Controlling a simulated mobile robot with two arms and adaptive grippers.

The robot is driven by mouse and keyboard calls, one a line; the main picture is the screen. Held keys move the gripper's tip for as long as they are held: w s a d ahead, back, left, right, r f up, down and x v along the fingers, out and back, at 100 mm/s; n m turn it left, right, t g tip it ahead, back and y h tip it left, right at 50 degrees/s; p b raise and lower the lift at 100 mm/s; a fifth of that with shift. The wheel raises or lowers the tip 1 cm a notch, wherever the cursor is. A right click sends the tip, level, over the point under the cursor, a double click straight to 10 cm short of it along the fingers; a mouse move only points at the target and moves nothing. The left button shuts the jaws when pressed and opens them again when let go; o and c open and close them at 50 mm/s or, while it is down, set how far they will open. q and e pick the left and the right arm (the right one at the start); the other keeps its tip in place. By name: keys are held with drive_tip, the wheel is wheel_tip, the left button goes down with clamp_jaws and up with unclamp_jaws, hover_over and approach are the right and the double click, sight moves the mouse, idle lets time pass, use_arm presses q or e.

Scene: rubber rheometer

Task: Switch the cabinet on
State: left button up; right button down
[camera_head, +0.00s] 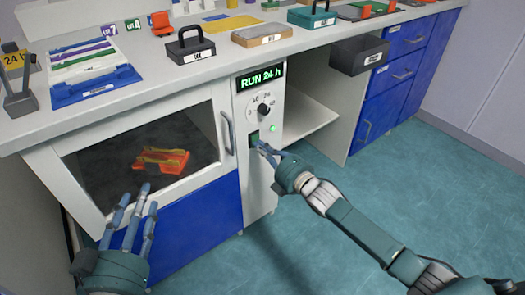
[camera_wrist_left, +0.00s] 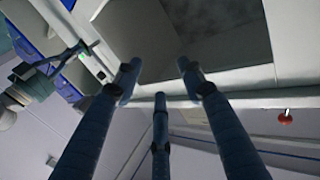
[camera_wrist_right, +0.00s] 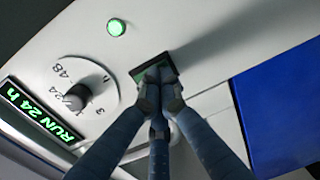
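The cabinet (camera_head: 185,225) stands under the counter, its windowed door closed. Its control panel (camera_head: 244,180) has a lit green display reading "RUN 24 h" (camera_head: 262,78), a dial knob (camera_head: 263,109), a glowing green lamp (camera_head: 272,128) and a dark green switch (camera_head: 254,140). My right gripper (camera_head: 263,149) is shut and empty, fingertips at the switch. In the right wrist view, the fingertips (camera_wrist_right: 158,88) meet the switch (camera_wrist_right: 152,65) and partly hide it; the lamp (camera_wrist_right: 116,27) glows. My left gripper (camera_head: 137,205) is open and empty before the door; it shows open in the left wrist view (camera_wrist_left: 158,85).
Orange and yellow pieces (camera_head: 162,160) show through the door window. The door handle (camera_head: 226,132) is left of the panel. The counter (camera_head: 150,90) holds trays and a black carrier (camera_head: 190,47). The floor (camera_head: 420,185) is clear.

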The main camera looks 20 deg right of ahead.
use_arm(q)
drive_tip(key=s+r+t+h+b, duration=0.1)
drive_tip(key=s+r+t, duration=0.2)
drive_tip(key=r, duration=0.5)
drive_tip(key=s+r+t+h+b, duration=0.2)
drive_tip(key=s+r+t, duration=0.2)
drive_tip(key=r, duration=0.5)
drive_tip(key=shift+s+d+r+t+h, duration=0.2)
drive_tip(key=shift+s+t+h, duration=0.1)
drive_tip(key=shift+t, duration=0.9)
use_arm(e)
drive_tip(key=shift+w+r+t, duration=0.15)
drive_tip(key=shift+w+t, duration=0.1)
drive_tip(key=shift+t, duration=0.45)
